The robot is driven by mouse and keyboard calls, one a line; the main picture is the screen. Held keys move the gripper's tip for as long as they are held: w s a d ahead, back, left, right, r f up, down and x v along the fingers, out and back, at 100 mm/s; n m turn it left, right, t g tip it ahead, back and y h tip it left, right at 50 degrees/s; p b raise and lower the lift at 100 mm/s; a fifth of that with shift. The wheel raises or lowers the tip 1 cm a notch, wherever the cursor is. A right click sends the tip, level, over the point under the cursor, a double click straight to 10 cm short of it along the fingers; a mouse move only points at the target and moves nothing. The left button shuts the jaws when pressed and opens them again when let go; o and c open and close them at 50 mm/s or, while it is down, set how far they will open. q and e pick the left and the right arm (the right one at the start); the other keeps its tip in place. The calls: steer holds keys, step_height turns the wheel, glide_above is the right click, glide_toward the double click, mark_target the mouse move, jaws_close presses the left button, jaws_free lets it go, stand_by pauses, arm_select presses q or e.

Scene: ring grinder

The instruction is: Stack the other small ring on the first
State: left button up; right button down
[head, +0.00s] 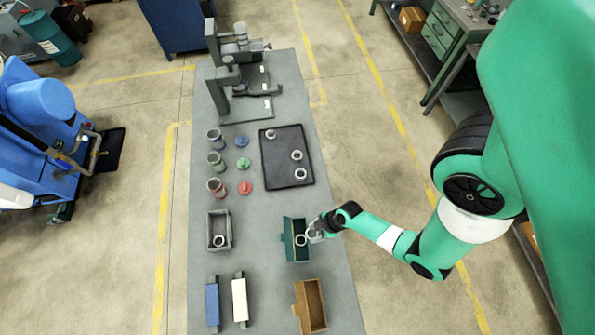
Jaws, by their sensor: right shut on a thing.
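My right gripper (314,232) is at the right wall of the teal box (287,230) and is shut on a small ring, which is hard to make out at this size. A pale ring (301,240) shows in the teal box, just left of the fingertips; I cannot tell whether it touches them. Other pale rings lie on the black mat: one at its upper left (270,134), one at the middle right (297,155) and one below that (300,173). Another ring (219,240) lies in the grey box (211,225). My left gripper is not in view.
An orange-brown box (300,300) stands below the teal box. A blue block (212,303) and a white block (239,299) lie at lower left. Several cups and coloured knobs (245,188) stand left of the mat (270,165). A grey machine (245,90) occupies the table's far end.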

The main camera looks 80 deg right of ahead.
steer(key=b+x, duration=0.7)
steer(key=x, duration=0.2)
steer(key=shift+w+a+b, duration=0.15)
steer(key=shift+w+b, duration=0.05)
steer(key=shift+b, duration=0.1)
stand_by(1.0)
steer(key=shift+c, duration=0.6)
jaws_free()
steer(key=shift+o, duration=0.6)
